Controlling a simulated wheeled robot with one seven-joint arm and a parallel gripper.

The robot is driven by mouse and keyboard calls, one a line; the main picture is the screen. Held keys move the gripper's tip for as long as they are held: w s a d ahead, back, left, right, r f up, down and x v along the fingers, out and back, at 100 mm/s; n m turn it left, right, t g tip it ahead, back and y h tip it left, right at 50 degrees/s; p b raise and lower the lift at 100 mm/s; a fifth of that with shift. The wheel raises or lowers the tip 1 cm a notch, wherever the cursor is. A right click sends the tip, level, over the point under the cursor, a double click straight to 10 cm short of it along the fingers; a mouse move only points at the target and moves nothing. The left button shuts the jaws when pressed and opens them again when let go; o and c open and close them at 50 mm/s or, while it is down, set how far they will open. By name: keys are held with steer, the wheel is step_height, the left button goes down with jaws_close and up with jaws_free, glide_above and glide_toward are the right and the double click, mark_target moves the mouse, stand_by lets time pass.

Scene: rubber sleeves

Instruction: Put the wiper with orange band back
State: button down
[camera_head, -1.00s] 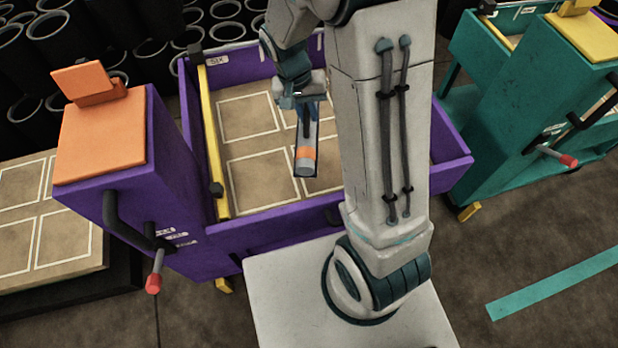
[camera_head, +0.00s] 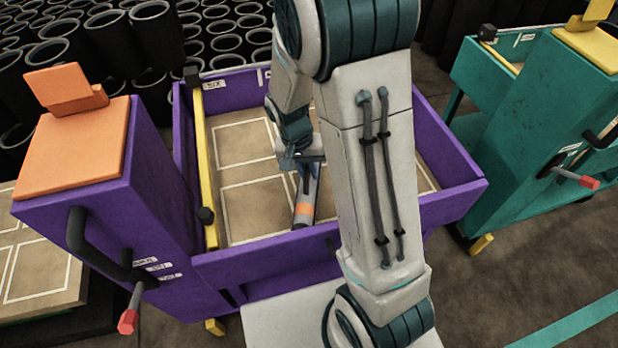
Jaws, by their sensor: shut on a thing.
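My gripper (camera_head: 302,163) is shut on the wiper with the orange band (camera_head: 304,209). The wiper is a grey bar with an orange band near its front end, and it points toward the front wall of the purple cart (camera_head: 265,258). It shows over the cart's brown, white-outlined floor (camera_head: 247,208). I cannot tell whether it touches the floor. The fingers are small in view, and my arm hides the middle and right of the cart's inside.
A yellow bar (camera_head: 206,150) runs along the cart's left side. A purple post with an orange pad (camera_head: 75,150), black handle and red-tipped lever stands at left. A teal cart (camera_head: 545,120) stands at right. Black tubes (camera_head: 150,35) fill the back left.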

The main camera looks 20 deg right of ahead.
steer(key=shift+a+x, duration=0.1)
steer(key=shift+x, duration=0.55)
steer(key=shift+a+x, duration=0.15)
steer(key=shift+x, duration=0.45)
steer(key=shift+w+f+b, duration=0.1)
steer(key=shift+b, duration=0.2)
steer(key=shift+f, duration=0.15)
steer(key=c, duration=1.4)
jaws_free()
